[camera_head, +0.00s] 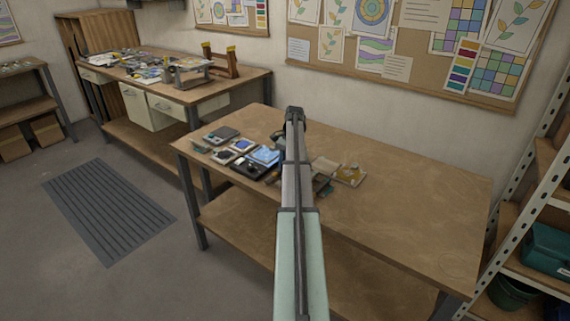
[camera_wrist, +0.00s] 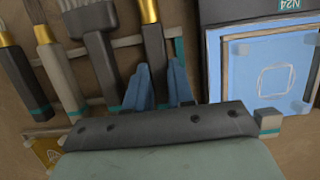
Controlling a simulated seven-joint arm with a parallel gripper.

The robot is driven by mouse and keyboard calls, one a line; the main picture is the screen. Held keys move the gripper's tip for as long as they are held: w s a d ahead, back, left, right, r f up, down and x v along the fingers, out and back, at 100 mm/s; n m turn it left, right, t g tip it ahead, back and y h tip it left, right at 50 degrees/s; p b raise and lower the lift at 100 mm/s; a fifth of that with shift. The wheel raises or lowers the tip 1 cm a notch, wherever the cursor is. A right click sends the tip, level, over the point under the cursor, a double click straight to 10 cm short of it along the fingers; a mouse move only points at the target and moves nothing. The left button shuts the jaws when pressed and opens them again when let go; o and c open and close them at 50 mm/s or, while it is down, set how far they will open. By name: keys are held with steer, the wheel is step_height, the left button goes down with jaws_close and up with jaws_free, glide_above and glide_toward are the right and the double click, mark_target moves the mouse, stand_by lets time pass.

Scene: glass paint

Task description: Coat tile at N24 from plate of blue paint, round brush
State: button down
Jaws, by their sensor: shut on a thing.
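In the wrist view, my gripper (camera_wrist: 160,88) has its blue fingers closed around the dark handle of a brush with a gold ferrule (camera_wrist: 153,40) and a pale tip. The brush lies among other brushes at the rack; I cannot tell whether it is lifted. To its right is a light blue tile (camera_wrist: 240,75) with a white outlined square, in a dark holder whose label (camera_wrist: 287,4) reads N24, upside down. The blue surface also shows in the head view (camera_head: 264,155). My gripper is hidden behind my arm there. I cannot make out the plate of blue paint for certain.
A broad flat brush (camera_wrist: 97,50) and other brushes lie left of the held one. A yellowish item (camera_wrist: 45,152) is at lower left. In the head view, small trays (camera_head: 222,135) crowd the left of the worktable (camera_head: 420,210); its right side is clear.

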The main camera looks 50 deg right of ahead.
stand_by(0.4)
steer(key=shift+r, duration=3.5)
